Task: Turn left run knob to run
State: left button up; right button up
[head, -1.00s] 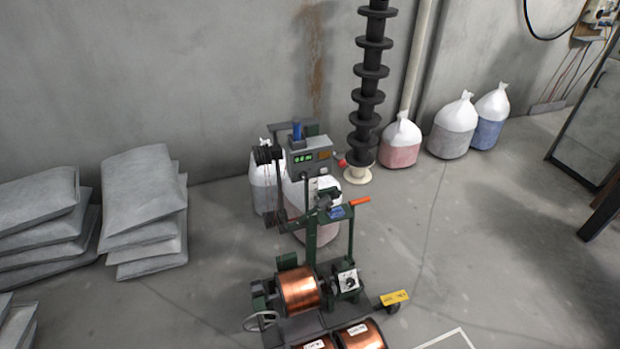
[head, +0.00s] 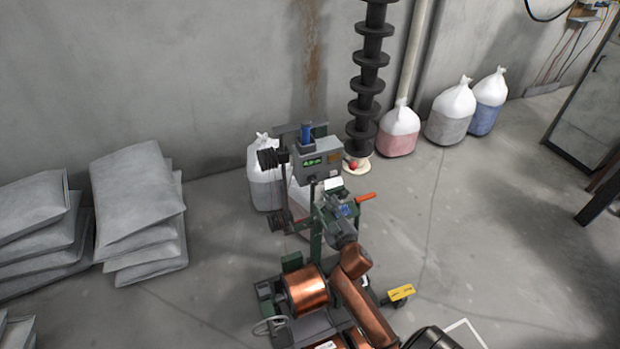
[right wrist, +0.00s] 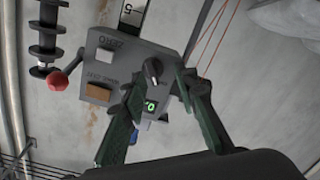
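A black knob (right wrist: 153,70) with a pale pointer line sits on the face of a grey control box (right wrist: 97,92) in the right wrist view. The control box also shows in the head view (head: 326,166), with a green lit display. My right gripper (right wrist: 157,82) is open, its two dark green fingers spread on either side of the knob. I cannot tell whether they touch it. In the head view my right gripper (head: 330,208) is just below the box, small and partly lost against the green frame. My left gripper is out of view.
A white ZERO button (right wrist: 105,43), a brown button (right wrist: 99,90) and a red-ball lever (right wrist: 57,80) are close to the knob. Below the box are an orange handle (head: 365,197) and a copper spool (head: 305,290). Filled bags (head: 450,120) stand by the wall.

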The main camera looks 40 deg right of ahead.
aim_at(314, 183)
jog(key=shift+t, duration=0.3)
jog(key=shift+w+d+r+b, duration=0.15)
jog(key=shift+w+d+r, duration=0.3)
jog(key=shift+w, duration=0.85)
jog(key=shift+w+d+r+b, duration=0.1)
jog(key=shift+w+d+r, duration=0.3)
jog(key=shift+w, duration=0.9)
jog(key=shift+w+d+r+b, duration=0.15)
jog(key=shift+w+d+r, duration=0.3)
jog(key=shift+w, duration=0.85)
jog(key=shift+c, duration=0.7)
grip_shut()
